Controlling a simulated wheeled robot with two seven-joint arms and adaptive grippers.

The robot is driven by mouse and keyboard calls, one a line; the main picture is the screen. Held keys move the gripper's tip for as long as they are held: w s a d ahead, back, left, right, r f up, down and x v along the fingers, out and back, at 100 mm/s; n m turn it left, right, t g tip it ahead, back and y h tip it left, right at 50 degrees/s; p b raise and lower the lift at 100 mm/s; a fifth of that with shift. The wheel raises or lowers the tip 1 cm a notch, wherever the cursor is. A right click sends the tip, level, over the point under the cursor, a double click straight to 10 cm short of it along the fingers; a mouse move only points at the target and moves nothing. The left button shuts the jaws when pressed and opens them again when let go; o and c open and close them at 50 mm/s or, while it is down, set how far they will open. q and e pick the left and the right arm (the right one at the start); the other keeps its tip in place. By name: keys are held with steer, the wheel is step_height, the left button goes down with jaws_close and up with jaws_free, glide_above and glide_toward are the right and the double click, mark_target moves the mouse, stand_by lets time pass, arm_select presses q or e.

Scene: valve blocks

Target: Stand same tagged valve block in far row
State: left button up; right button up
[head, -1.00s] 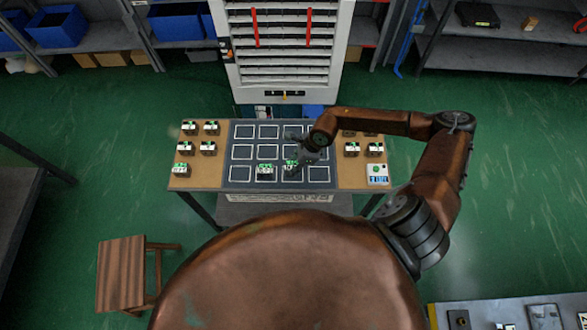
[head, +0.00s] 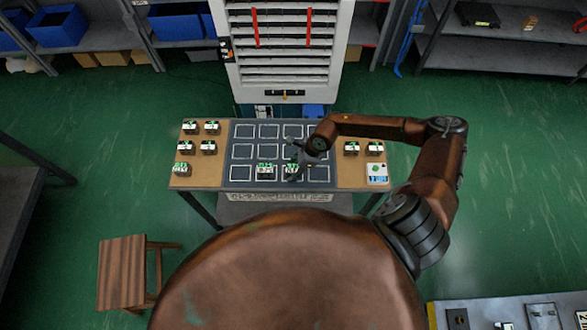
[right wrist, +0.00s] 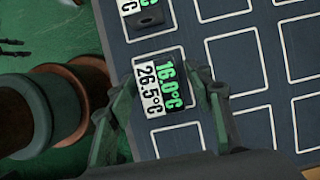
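My right gripper (head: 293,166) is low over the front row of the dark grid mat (head: 241,131). In the right wrist view its two fingers (right wrist: 166,82) stand close on both sides of a dark valve block (right wrist: 180,78). The block also shows in the head view (head: 291,175). A second tagged block (head: 265,174) stands beside it to the left in the front row. My left gripper is not in view.
The far-row squares (head: 269,131) in view look empty; my right arm hides part of the mat's right side. Tagged blocks stand on the wooden left (head: 209,148) and right (head: 351,149) ends. A small white device (head: 376,173) sits at the front right. A stool (head: 122,272) stands front left.

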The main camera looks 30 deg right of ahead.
steer(key=shift+r, duration=0.1)
steer(key=v, duration=1.2)
steer(key=shift+b, duration=0.3)
